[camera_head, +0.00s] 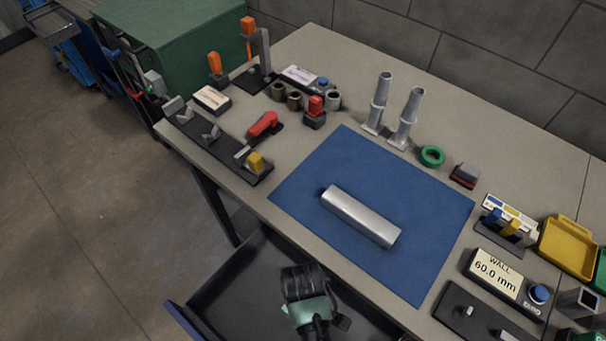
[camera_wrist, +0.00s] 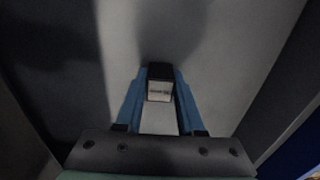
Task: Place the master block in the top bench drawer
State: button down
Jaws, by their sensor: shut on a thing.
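The master block (camera_wrist: 159,91) shows in the wrist view as a small block with a dark far part and a pale printed face. My gripper (camera_wrist: 157,105) is shut on it, with a blue finger on each side. The open bench drawer (camera_head: 235,279) juts out below the bench front in the head view. My gripper's wrist (camera_head: 306,295) is over the drawer there and hides the fingers and block. The wrist view looks down on the grey drawer floor (camera_wrist: 220,55) between dark side walls. The gap between block and floor is hard to judge.
A blue mat (camera_head: 350,160) with a silver bar (camera_head: 360,216) lies on the bench (camera_head: 340,50) above the drawer. A gauge reading 60.0 mm (camera_head: 497,273) and several fixtures stand around it. The drawer's left part looks empty.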

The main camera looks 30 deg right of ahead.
jog(key=shift+f, duration=0.1)
jog(key=c, duration=0.5)
grip_release()
notch_tip(320, 180, up, 12)
jog(key=shift+r+p, duration=0.15)
jog(key=shift+p, duration=0.55)
